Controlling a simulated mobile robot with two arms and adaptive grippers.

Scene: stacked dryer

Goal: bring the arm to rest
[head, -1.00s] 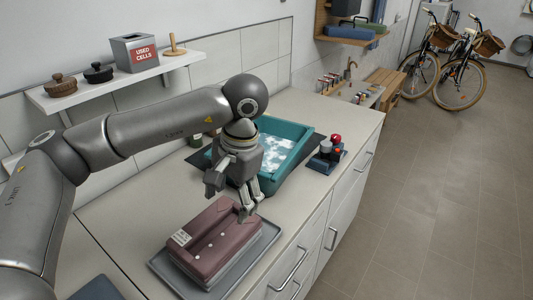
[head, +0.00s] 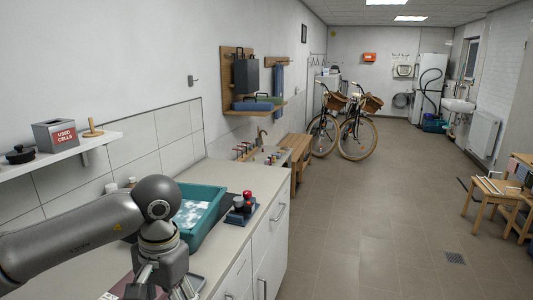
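My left arm comes in from the left over the counter (head: 218,239). Its gripper (head: 165,292) points down at the bottom edge of the head view, and its fingertips are cut off or hard to make out. I cannot tell whether it is open or shut. The maroon block (head: 118,288) on the counter shows only a small part, beside and behind the gripper. A grey tray (head: 198,283) under it shows just an edge. My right arm and gripper are not in view.
A teal bin (head: 204,212) with white contents stands behind the gripper. A wall shelf (head: 60,155) carries a used-cells box (head: 56,136). The floor (head: 370,230) right of the counter is clear.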

